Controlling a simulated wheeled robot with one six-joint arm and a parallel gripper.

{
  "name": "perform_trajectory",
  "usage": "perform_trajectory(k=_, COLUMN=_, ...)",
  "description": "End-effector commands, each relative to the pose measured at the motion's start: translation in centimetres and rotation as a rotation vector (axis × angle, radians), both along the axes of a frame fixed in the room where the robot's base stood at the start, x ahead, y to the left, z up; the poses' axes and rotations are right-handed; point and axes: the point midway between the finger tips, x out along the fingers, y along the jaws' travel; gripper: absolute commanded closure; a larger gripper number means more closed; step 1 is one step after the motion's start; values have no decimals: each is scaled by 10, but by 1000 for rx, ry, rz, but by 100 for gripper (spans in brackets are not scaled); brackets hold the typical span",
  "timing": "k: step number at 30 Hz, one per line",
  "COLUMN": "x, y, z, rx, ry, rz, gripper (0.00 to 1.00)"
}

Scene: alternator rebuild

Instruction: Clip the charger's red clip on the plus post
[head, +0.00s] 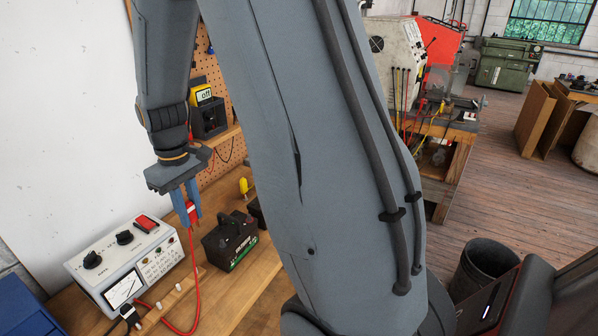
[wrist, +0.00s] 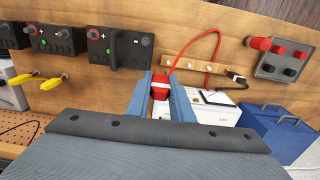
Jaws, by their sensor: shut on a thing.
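My gripper (head: 188,212), with blue fingers, is shut on the red clip (head: 191,207). The wrist view shows the clip (wrist: 160,86) between the fingertips, its red cable (wrist: 213,45) looping to the right. The white charger (head: 125,268) stands left of the gripper in the head view. A black battery (head: 229,241) stands right of and beyond the clip; the clip is apart from it. In the wrist view the battery (wrist: 122,52) carries a plus mark, a red-ringed plus post (wrist: 107,50) and a minus mark.
More black batteries (wrist: 50,40) stand to the left in the wrist view, near yellow-handled tools (wrist: 50,83). A wooden rail (wrist: 195,65) with pegs and a black clip (wrist: 236,79) lie near the charger.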

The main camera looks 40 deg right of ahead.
Motion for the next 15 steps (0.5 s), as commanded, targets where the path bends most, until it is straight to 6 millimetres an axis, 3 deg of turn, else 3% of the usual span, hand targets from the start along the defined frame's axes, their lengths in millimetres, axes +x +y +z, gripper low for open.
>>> perform_trajectory(k=15, x=23, y=-117, z=0, rx=0, ry=0, rz=-5, gripper=91)
